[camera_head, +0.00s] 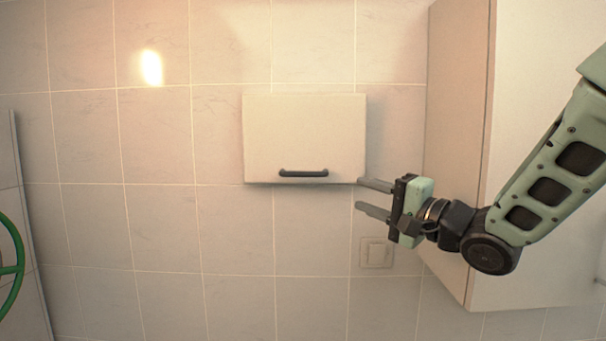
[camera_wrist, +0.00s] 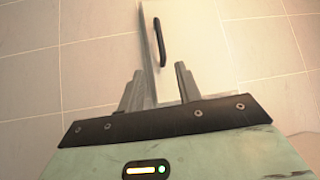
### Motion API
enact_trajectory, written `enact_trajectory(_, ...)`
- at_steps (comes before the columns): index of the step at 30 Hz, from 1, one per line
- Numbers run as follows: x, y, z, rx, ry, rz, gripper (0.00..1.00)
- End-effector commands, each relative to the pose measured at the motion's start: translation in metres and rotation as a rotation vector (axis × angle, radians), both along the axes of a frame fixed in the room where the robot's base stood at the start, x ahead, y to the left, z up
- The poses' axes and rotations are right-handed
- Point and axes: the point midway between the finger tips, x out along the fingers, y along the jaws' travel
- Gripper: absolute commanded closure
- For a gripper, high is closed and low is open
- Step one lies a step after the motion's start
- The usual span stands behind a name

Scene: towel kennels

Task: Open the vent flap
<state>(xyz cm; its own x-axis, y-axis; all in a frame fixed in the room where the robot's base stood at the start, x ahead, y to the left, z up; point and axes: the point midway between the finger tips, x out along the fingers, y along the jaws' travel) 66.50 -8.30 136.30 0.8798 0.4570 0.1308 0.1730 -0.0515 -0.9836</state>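The vent flap (camera_head: 305,130) is a pale, flat panel on the tiled wall, and it looks shut. A dark bar handle (camera_head: 303,173) runs along its lower edge. In the wrist view the flap (camera_wrist: 195,40) lies ahead of the fingers, with its dark handle (camera_wrist: 160,42) near the panel's left edge. My gripper (camera_head: 359,193) is open and empty, its two grey fingers apart. It is at the flap's lower right corner, to the right of the handle and apart from it. In the wrist view my gripper (camera_wrist: 158,75) partly hides the near end of the flap.
A large pale cabinet (camera_head: 455,130) stands out from the wall on the right, close to my arm. A wall switch (camera_head: 376,253) sits below my gripper. A green wheel-like ring (camera_head: 14,268) shows at the left edge. The wall left of and below the flap is clear.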

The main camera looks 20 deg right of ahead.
Motion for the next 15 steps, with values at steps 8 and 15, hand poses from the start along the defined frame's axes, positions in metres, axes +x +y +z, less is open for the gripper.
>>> enact_trajectory(8,0.038,0.021,0.008,0.001,0.000,0.005,0.66)
enact_trajectory(15,0.083,0.045,0.015,0.002,0.000,0.004,0.66)
